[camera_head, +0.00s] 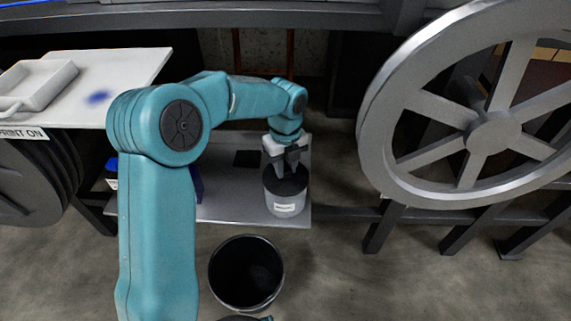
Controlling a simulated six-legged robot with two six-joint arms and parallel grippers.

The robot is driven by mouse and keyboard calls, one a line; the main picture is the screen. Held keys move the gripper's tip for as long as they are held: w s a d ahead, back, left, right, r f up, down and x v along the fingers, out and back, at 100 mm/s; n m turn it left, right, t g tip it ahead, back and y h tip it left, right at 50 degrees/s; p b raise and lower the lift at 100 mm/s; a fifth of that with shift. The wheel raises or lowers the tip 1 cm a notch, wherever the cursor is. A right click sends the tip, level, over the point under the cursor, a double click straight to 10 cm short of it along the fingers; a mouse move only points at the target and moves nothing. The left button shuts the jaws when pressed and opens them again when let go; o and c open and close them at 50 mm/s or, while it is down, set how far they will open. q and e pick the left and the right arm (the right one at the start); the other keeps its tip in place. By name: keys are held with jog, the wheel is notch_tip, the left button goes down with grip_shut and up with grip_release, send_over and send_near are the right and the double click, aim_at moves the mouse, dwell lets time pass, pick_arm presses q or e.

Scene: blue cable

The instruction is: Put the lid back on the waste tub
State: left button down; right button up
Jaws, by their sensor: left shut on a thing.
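A grey tub (285,207) with a white label on its front stands upright on a low grey shelf. A dark round lid (291,186) shows at its top, partly hidden by my left gripper. My left gripper (282,170) points down over the tub, shut on the dark lid. I cannot tell whether the lid is fully seated on the rim. My right gripper is not in view.
An open black bin (246,274) stands on the floor in front of the shelf (235,208). A large grey spoked wheel (385,120) is to the right. A white table (130,68) with a white tray (38,84) is at upper left.

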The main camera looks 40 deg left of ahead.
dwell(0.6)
pick_arm(q)
jog(key=shift+f+p, duration=0.15)
jog(key=shift+p, duration=0.2)
dwell(0.5)
dwell(0.6)
jog(key=shift+c, duration=1.7)
grip_release()
jog(key=shift+r+p, duration=3.5)
jog(key=shift+r, duration=0.05)
